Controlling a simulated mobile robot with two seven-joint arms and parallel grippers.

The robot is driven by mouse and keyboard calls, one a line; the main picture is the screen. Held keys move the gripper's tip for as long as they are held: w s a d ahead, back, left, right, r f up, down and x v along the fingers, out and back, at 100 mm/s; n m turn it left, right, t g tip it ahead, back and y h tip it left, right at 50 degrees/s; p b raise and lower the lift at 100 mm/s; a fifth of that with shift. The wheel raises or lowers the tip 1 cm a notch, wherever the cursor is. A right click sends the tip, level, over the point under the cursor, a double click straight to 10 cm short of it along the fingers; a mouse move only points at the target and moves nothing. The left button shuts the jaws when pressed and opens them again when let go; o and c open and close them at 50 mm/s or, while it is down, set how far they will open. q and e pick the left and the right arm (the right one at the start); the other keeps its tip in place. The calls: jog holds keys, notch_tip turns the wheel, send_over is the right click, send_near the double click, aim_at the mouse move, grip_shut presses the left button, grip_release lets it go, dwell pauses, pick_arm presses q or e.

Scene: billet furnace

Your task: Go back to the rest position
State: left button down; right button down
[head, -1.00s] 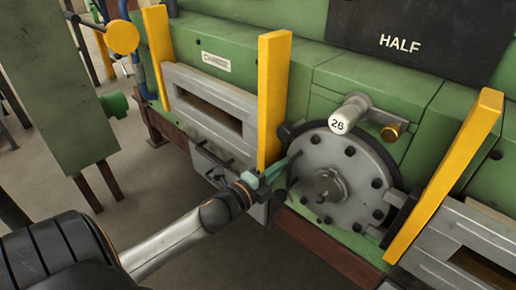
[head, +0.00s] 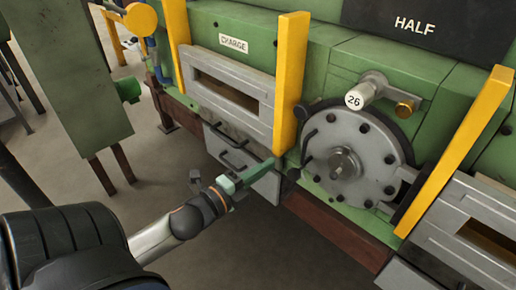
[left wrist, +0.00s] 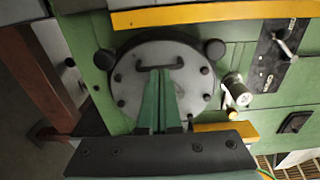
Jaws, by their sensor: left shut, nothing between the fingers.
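My left gripper (head: 254,170) has green fingers, shut with nothing between them. In the head view it hangs in front of the furnace, below the charge opening and left of the round grey door (head: 345,165). In the left wrist view the shut fingers (left wrist: 161,72) overlap the round door (left wrist: 190,68), whose dark handle (left wrist: 160,62) shows just beyond the tips. I cannot tell the gap between tips and door. My right gripper is not in view.
The green furnace carries a charge opening (head: 226,95) between yellow posts (head: 291,85), a knob marked 26 (head: 354,100) and a black HALF panel (head: 415,25). A green cabinet (head: 75,75) stands at left. Grey floor lies open between them.

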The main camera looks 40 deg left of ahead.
pick_arm(q)
jog(key=shift+s, duration=0.95)
notch_tip(320, 180, down, 13)
jog(key=s+d+n+g+y, duration=0.1)
jog(key=s+d+n+g, duration=0.25)
jog(key=n, duration=0.45)
jog(key=s+d+f+n+g+h, duration=0.1)
jog(key=s+d+f+n+g, duration=0.1)
jog(key=f, duration=0.5)
jog(key=s+d+f+n+g, duration=0.3)
jog(key=s+d+f+n, duration=0.2)
jog(key=d+f+n, duration=0.2)
jog(key=shift+s+d+h+p, duration=0.25)
jog(key=shift+d+h+p, duration=0.15)
jog(key=shift+d, duration=0.75)
jog(key=shift+f, duration=0.1)
